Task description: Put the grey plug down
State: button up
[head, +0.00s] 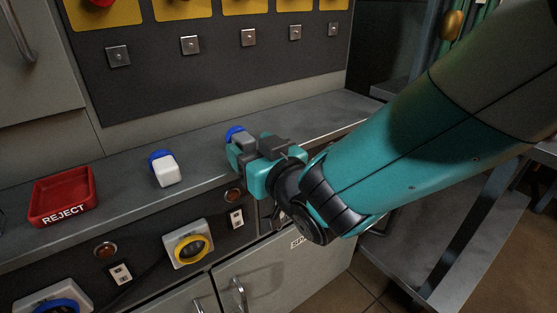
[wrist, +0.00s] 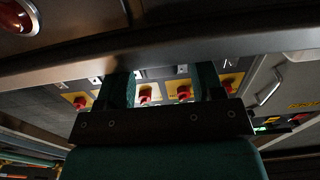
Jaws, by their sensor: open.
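The grey plug (head: 243,141), with a blue end (head: 234,132), is at the bench's front part in the head view. My gripper (head: 249,150) is open, with its teal fingers around or just in front of the plug. The fingers hide the plug's lower part, so I cannot tell whether they touch it or how it rests. In the wrist view my gripper (wrist: 163,82) shows two spread fingers with a gap between them. I cannot make out the plug there.
A white plug with a blue end (head: 165,170) stands on the grey bench (head: 117,190) to the left. A red REJECT tray (head: 63,190) is farther left. Bare bench lies to the right of the gripper (head: 325,112). A yellow-ringed socket (head: 190,246) is on the front panel below.

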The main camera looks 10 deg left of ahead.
jog(key=b+v, duration=0.4)
jog(key=v, duration=0.4)
jog(key=w+d+f+m+g+h, duration=0.25)
jog(key=d+m+h, duration=0.4)
jog(key=d, duration=0.75)
jog(key=s+d+n+g+h, duration=0.1)
jog(key=s+d+g, duration=0.3)
jog(key=s, duration=0.4)
jog(key=s+d+n+g+h, duration=0.2)
jog(key=s+d+g, duration=0.3)
jog(key=s, duration=0.3)
jog(key=shift+d, duration=0.7)
jog(key=shift+s+r+n, duration=0.1)
jog(key=shift+n, duration=0.15)
notch_tip(320, 180, up, 30)
jog(key=p, duration=3)
